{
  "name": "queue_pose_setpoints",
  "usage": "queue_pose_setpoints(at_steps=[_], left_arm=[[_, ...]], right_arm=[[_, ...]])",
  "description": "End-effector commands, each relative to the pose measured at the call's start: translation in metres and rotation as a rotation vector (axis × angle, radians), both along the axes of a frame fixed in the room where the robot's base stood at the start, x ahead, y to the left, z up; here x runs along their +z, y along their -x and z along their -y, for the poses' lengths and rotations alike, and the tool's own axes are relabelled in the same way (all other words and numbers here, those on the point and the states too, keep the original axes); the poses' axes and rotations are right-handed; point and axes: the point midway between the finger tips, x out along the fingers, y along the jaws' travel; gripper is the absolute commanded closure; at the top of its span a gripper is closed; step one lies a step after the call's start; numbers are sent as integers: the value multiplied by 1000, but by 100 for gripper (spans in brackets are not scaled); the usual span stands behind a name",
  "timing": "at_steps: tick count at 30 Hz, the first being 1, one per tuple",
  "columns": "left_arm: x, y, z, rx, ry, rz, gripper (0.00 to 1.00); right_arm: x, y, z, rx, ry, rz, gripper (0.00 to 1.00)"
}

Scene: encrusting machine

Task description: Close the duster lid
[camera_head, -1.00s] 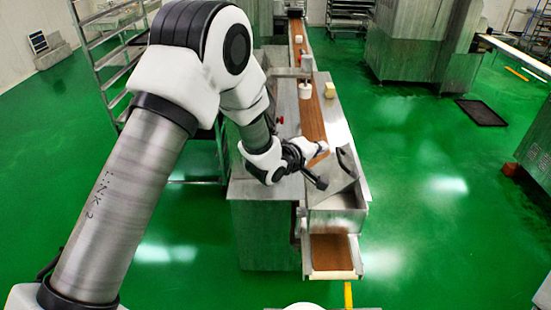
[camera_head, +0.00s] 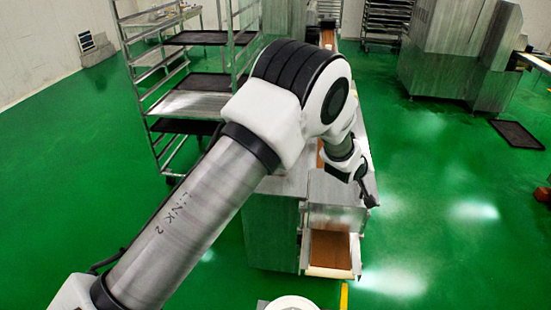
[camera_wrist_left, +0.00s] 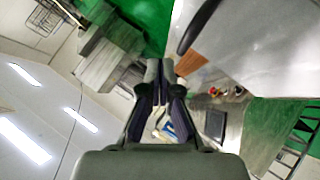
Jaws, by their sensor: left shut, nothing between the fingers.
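The duster (camera_head: 335,219) is the metal box at the near end of the conveyor machine in the head view. Its lid (camera_head: 334,188) is a smooth metal plate above the box, partly hidden behind my left arm; its exact angle is hard to tell. In the left wrist view the lid (camera_wrist_left: 262,45) is a large pale plate at upper right, with a dark curved handle (camera_wrist_left: 197,28). My left gripper (camera_head: 371,200) hangs at the right edge of the duster, fingers together and empty. Its fingers (camera_wrist_left: 160,78) show apart from the handle in the wrist view. My right gripper is out of view.
A wheeled rack (camera_head: 165,105) stands at left behind my arm.

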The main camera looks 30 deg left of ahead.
Motion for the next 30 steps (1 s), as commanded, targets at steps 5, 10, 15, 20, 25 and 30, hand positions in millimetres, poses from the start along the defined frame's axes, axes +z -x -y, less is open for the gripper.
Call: queue_pose_setpoints(at_steps=[5,10,15,20,25,30], left_arm=[[-16,-3,3,0,0,1,100],[-22,-4,4,-1,1,2,100],[-24,-4,5,-1,1,2,100],[-24,-4,5,-1,1,2,100],[-24,-4,5,0,1,2,100],[-13,-5,3,2,1,3,100]], right_arm=[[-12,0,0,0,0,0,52],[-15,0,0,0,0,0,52],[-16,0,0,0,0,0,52],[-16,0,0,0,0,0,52],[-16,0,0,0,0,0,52],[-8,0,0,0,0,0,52]])
